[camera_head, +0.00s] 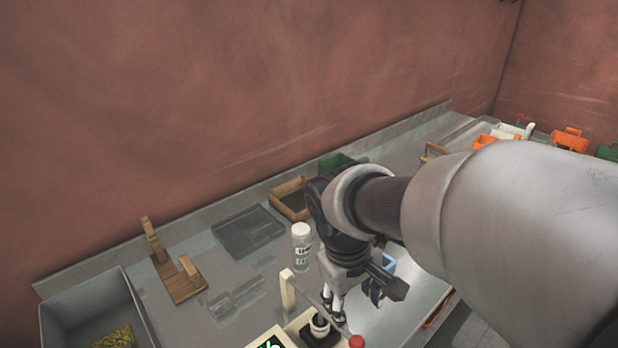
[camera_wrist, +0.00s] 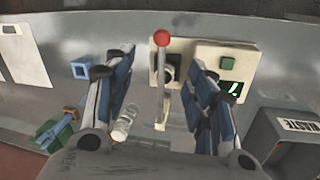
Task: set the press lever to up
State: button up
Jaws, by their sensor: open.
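The press lever is a thin grey rod with a red ball knob (camera_head: 356,341). In the head view it slopes from the top of a cream post (camera_head: 287,290) down to the right, ending at the knob near the bottom edge. In the wrist view the red knob (camera_wrist: 161,38) shows between and just beyond my fingertips. The press base (camera_wrist: 178,52) is cream, with a dark round holder on it. My gripper (camera_head: 350,298) is open above the press, its fingers (camera_wrist: 162,62) on either side of the lever. I see no clear contact. My arm hides part of the bench.
A white-capped bottle (camera_head: 301,247) stands behind the press. A control box with a green button (camera_wrist: 227,63) and lit display adjoins it. A grey waste bin (camera_wrist: 262,135) is right in the wrist view. A wooden stand (camera_head: 180,280) and grey tray (camera_head: 248,230) lie left of the bottle.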

jog(key=b, duration=0.5)
send_near(356, 340)
jog(key=f, duration=0.3)
jog(key=d+f, duration=0.1)
jog(key=f, duration=0.2)
jog(key=w+d+f, duration=0.1)
jog(key=f, duration=0.3)
jog(key=shift+a+r, duration=0.1)
jog(key=shift+c, duration=0.5)
grip_shut()
